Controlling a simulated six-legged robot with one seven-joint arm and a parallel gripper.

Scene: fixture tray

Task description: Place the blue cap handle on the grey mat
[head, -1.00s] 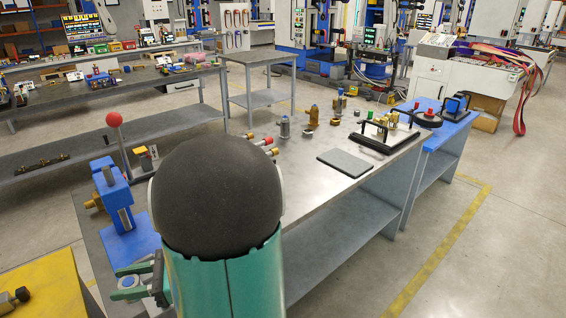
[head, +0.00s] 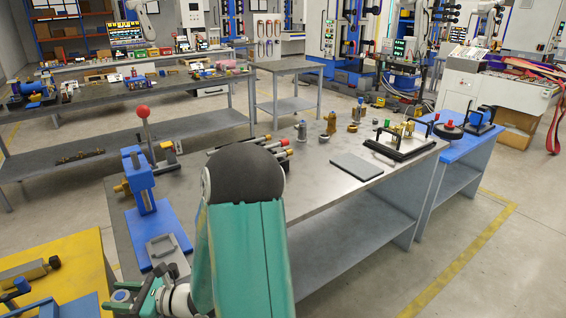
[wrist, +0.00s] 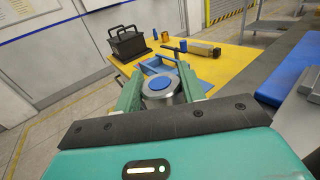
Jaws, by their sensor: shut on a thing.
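My gripper (head: 132,297) is shut on the blue cap handle (head: 121,296), low at the left in the head view. In the wrist view the handle (wrist: 161,84) shows a round blue top on a pale metallic body between the two green fingers; its lower end is hidden. The grey mat (head: 356,167) is a flat dark square lying bare on the right part of the grey workbench. The gripper is well to the left of the mat, near the yellow table.
A blue vise-like fixture (head: 140,185) and a red-knobbed lever (head: 142,113) stand on the bench's left part. A black-handled fixture (head: 398,140) stands just beyond the mat. The yellow table (head: 75,262) carries a black-handled box (wrist: 131,42) and tools.

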